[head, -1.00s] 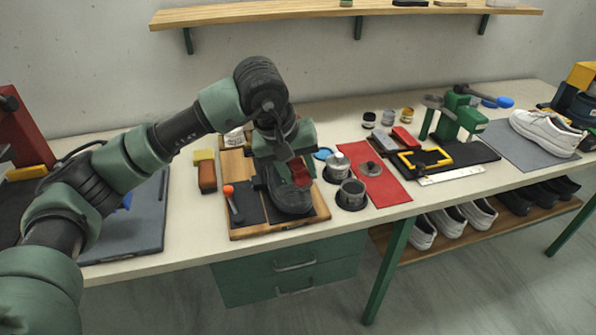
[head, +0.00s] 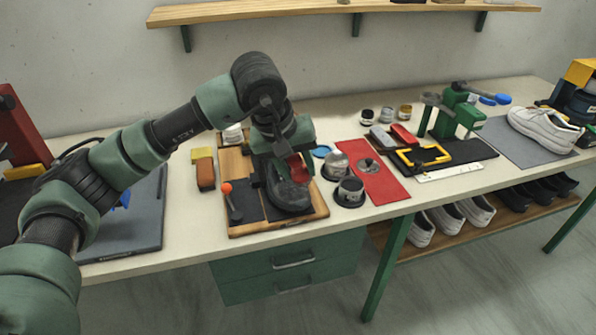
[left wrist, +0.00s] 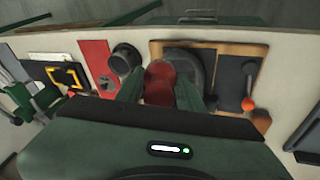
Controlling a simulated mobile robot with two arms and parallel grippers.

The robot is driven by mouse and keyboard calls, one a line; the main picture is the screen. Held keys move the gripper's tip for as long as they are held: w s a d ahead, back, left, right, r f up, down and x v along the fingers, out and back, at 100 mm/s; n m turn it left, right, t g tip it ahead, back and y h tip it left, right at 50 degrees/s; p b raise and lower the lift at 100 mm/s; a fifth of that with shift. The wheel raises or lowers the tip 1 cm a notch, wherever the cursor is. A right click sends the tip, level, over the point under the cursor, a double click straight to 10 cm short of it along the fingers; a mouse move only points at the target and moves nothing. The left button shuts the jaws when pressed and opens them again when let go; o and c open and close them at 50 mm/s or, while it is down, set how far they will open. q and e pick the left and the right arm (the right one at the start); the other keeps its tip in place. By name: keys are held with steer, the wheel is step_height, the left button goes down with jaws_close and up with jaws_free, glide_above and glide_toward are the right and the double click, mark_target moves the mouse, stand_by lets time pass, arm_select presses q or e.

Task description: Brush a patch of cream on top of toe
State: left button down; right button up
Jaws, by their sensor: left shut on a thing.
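A dark shoe (head: 290,194) lies on a wooden-edged board (head: 277,229) on the bench, its rounded end facing the front edge. My left gripper (head: 284,174) is over the shoe, pointing down, shut on a red-handled tool, probably the brush (head: 299,168). In the left wrist view the red part (left wrist: 160,82) sits between the fingers, over the dark shoe (left wrist: 192,62). The tool's lower end is hidden, so I cannot tell whether it touches the shoe. No cream patch can be made out. My right gripper is not in view.
An orange-knobbed tool (head: 228,188) lies on the board's left. A brown block (head: 205,174) stands to its left. A white shoe (head: 543,130) is far right.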

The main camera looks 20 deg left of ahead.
arm_select(q)
steer(key=shift+w+a+f+b, duration=0.25)
steer(key=shift+w+f+b, duration=0.15)
steer(key=shift+f+b, duration=0.6)
steer(key=shift+w+a+f+b, duration=0.35)
steer(key=shift+f+b, duration=0.4)
steer(key=shift+f, duration=0.45)
steer(key=shift+w+a+f+b, duration=0.2)
steer(key=shift+w+f+b, duration=0.25)
steer(key=shift+f+b, duration=0.55)
steer(key=shift+w+a+f+b, duration=0.1)
steer(key=shift+f+b, duration=0.1)
steer(key=shift+f, duration=0.15)
steer(key=shift+w+a+f+b, duration=0.1)
steer(key=shift+f+b, duration=0.1)
steer(key=shift+f, duration=0.15)
steer(key=shift+d, duration=0.1)
steer(key=w+d, duration=0.2)
steer(key=d, duration=0.1)
steer(key=shift+w, duration=0.15)
steer(key=shift+s+a+b, duration=0.4)
steer(key=shift+s+a, duration=0.15)
steer(key=shift+a, duration=0.2)
steer(key=shift+s+a+b, duration=0.35)
steer(key=shift+s+a, duration=0.2)
steer(key=shift+a, duration=0.2)
steer(key=shift+r, duration=0.15)
